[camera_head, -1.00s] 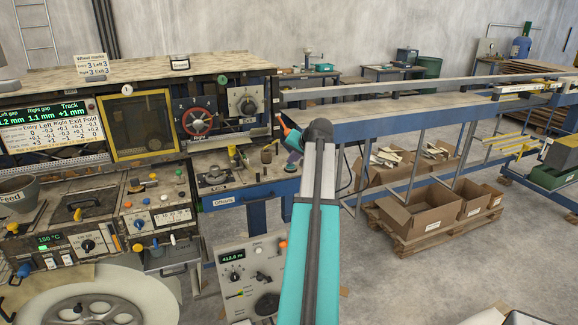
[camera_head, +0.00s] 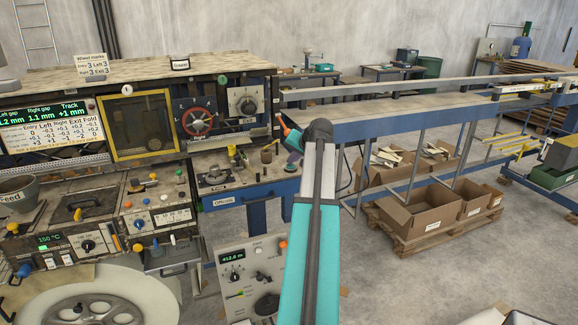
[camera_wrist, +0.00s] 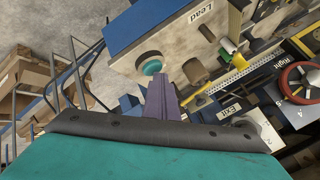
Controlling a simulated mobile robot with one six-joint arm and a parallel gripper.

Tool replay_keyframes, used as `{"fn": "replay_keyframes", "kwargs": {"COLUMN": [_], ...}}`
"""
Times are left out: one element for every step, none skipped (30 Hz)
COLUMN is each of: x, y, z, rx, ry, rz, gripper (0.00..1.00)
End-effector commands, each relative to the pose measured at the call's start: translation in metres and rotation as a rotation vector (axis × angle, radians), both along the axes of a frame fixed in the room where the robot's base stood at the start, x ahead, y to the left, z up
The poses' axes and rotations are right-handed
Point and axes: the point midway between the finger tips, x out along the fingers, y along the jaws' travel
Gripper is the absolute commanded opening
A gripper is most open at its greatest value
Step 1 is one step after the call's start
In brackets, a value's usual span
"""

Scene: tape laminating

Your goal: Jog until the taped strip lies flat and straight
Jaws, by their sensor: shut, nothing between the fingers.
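My gripper (camera_wrist: 160,90) shows as two purple-grey fingers, shut and empty, pointing at a panel labelled Lead. A round teal part (camera_wrist: 152,66) in that panel lies just beyond the fingertips; whether they touch it I cannot tell. In the head view my gripper (camera_head: 293,143) is small and partly hidden by my arm, above the blue bench's right end. The green display (camera_head: 45,112) gives right gap 1.1 mm and track +1 mm; the left gap figure is cut off at the edge. A counter (camera_head: 233,255) reads about 412.6 m. I cannot make out the taped strip.
A red handwheel (camera_head: 198,121) and a grey dial (camera_head: 246,101) stand left of my gripper; the red wheel also shows in the wrist view (camera_wrist: 300,82). A yellow-framed window (camera_head: 138,124) is further left. Cardboard boxes (camera_head: 424,210) sit on a pallet at right, beside open floor.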

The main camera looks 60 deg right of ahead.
Motion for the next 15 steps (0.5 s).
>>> {"fn": "replay_keyframes", "kwargs": {"x": [-0.0003, -0.0003, -0.0003, -0.0003, -0.0003, -0.0003, -0.0003, -0.0003, -0.0003, -0.0003, -0.0002, -0.0002, -0.0002, -0.0002, -0.0002], "y": [0.0001, 0.0001, 0.0001, 0.0, 0.0001, 0.0, 0.0001, 0.0001, 0.0001, 0.0, 0.0, -0.0001, -0.0001, -0.0001, -0.0002], "z": [-0.0009, -0.001, -0.001, -0.0009, -0.001, -0.0009, -0.0008, -0.0004, 0.0002, 0.0008, 0.0017, 0.003, 0.0042, 0.0055, 0.0071], "rx": [0.001, 0.001, 0.001, 0.001, 0.001, 0.001, 0.001, 0.001, 0.001, 0.001, 0.001, 0.001, 0.001, 0.001, 0.001], "ry": [0.001, 0.001, 0.001, 0.001, 0.001, 0.001, 0.001, 0.001, 0.001, 0.001, 0.001, 0.001, 0.001, 0.001, 0.001], "rz": [0.0, 0.0, 0.0, 0.0, 0.0, 0.0, 0.0, 0.0, 0.0, 0.0, 0.0, 0.0, 0.0, 0.0, 0.0], "gripper": [0.0, 0.0, 0.0, 0.0, 0.0, 0.0, 0.0, 0.0, 0.0, 0.0, 0.0, 0.0, 0.0, 0.0, 0.0]}}
